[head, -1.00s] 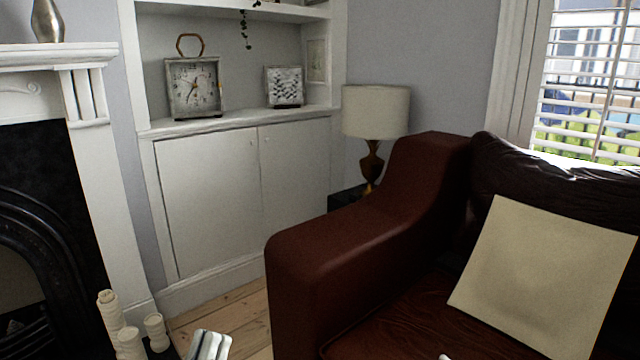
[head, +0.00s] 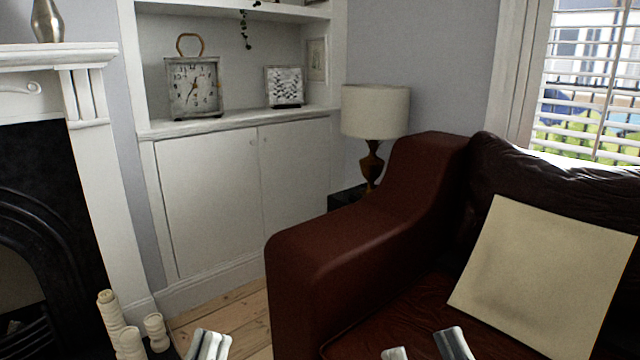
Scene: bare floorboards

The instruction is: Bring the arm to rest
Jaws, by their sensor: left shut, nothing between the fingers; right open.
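My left gripper (head: 209,345) shows at the bottom edge of the head view, left of the sofa arm. Its light grey fingers are together with nothing between them. My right gripper (head: 427,347) shows at the bottom edge in front of the sofa seat. Its two fingers are apart and nothing is between them. Both arms behind the grippers are out of view below.
A dark red leather sofa (head: 330,250) with a cream cushion (head: 545,275) fills the right. Cream candles (head: 112,318) stand at the lower left by the fireplace. A lamp (head: 375,112) stands behind the sofa arm. A strip of bare floorboards (head: 235,312) lies before the cabinet (head: 208,200).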

